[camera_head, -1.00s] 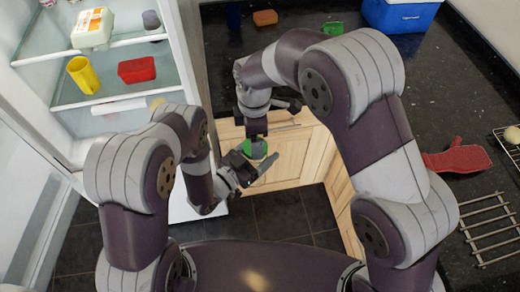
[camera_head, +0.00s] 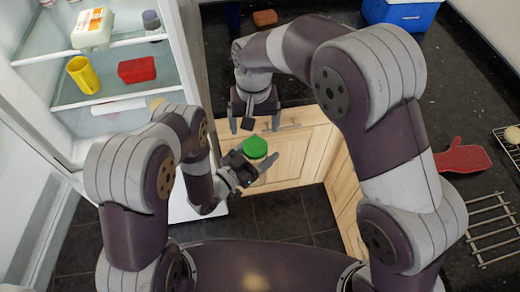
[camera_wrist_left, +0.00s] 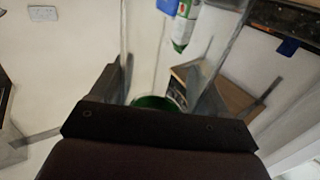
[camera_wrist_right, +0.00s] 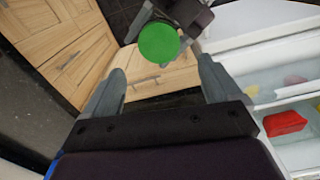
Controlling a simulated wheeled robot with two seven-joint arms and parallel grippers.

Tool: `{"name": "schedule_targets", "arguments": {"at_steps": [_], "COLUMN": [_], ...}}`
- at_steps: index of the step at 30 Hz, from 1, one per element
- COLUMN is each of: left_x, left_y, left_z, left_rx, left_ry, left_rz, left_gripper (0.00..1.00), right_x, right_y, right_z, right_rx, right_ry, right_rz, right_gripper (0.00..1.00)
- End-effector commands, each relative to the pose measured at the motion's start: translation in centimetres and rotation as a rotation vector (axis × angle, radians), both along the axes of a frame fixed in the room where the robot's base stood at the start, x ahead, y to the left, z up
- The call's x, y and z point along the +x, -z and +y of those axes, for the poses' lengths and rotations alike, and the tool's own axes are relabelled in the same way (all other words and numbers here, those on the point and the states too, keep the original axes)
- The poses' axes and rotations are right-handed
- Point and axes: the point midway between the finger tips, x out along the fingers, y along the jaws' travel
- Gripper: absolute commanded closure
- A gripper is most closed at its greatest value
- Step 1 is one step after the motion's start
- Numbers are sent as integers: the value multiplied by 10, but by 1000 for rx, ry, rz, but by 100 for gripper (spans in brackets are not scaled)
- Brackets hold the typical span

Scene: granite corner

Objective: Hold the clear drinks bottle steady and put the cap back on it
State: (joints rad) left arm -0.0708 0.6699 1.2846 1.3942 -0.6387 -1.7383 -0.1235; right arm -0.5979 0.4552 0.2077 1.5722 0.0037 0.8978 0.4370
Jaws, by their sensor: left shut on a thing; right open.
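The green cap (camera_head: 255,147) sits at the top of the clear bottle, whose see-through body (camera_head: 259,169) is hard to make out below it. My left gripper (camera_head: 254,166) is shut around the bottle beneath the cap. In the left wrist view a green rim (camera_wrist_left: 157,102) shows between the fingers. My right gripper (camera_head: 254,127) is open and empty, apart from the cap. In the right wrist view the round cap top (camera_wrist_right: 158,43) lies between and beyond the open fingers. How well the cap is seated cannot be seen.
An open fridge with a yellow cup (camera_head: 82,75) and a red tub (camera_head: 137,70) stands at the left. Wooden cabinets (camera_head: 290,155) stand behind the grippers. A red mitt (camera_head: 463,159) and a wire rack (camera_head: 490,228) lie on the dark counter at the right.

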Motion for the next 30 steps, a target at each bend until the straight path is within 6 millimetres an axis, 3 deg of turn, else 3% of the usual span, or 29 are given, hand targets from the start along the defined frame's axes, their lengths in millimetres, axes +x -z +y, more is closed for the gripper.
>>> {"name": "schedule_targets", "arguments": {"at_steps": [3, 6, 17, 30], "left_x": [0, 0, 0, 0], "left_y": [-1, -1, -1, -1], "left_z": [0, 0, 0, 0], "left_rx": [-1, -1, -1, -1], "left_ry": [0, 0, 0, 0], "left_rz": [-2, -2, -2, -2], "left_gripper": [100, 100, 100, 100], "right_x": [-1, -1, -2, -2], "right_y": [0, 0, 3, 66], "right_z": [-1, -1, -1, -1], "right_rx": [-3, -4, -5, -6], "right_ry": [186, 260, 273, 272], "right_rz": [7, 8, 9, 10], "right_gripper": [10, 10, 10, 10]}}
